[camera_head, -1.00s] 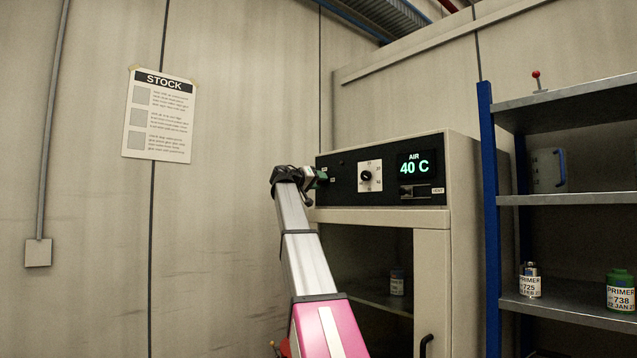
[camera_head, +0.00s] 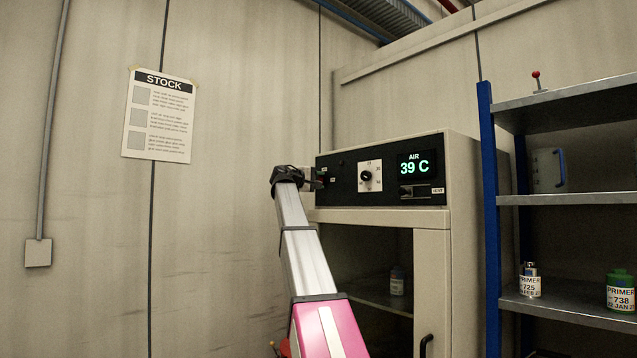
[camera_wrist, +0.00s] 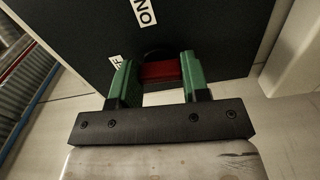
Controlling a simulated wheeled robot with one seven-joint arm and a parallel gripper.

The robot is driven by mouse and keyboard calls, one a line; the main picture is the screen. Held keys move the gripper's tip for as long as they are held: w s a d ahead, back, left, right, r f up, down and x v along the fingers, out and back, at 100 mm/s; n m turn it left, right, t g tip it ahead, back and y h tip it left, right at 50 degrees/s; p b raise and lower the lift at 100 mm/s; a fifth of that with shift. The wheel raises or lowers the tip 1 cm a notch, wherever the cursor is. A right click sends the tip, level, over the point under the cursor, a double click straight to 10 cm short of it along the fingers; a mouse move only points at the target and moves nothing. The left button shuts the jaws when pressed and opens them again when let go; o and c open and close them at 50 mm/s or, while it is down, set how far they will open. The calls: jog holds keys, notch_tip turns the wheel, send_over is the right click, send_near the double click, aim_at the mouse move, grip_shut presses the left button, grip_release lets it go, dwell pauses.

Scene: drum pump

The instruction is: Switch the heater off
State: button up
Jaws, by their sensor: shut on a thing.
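The heater is a grey cabinet (camera_head: 431,248) with a black control panel, and its green display (camera_head: 415,168) reads AIR 39 C. My gripper (camera_wrist: 156,62) is at the left end of that panel; in the head view the gripper (camera_head: 316,181) is small and partly hidden by my wrist. In the wrist view its two green fingers are shut on a red switch handle (camera_wrist: 161,72). A partly covered label ending in F (camera_wrist: 119,60) is beside the left finger, and an ON label (camera_wrist: 143,12) is farther along the panel.
A dial (camera_head: 366,176) and a vent slider (camera_head: 415,191) are right of my gripper on the panel. A blue-posted shelf (camera_head: 560,199) with primer containers stands at the right. A stock sheet (camera_head: 158,115) hangs on the left wall, with free space before it.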

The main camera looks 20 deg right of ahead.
jog(key=shift+n, duration=0.6)
jog(key=o, duration=0.9)
jog(key=shift+a, duration=0.1)
jog(key=v, duration=1)
jog(key=shift+s+a, duration=0.15)
jog(key=shift+a, duration=0.15)
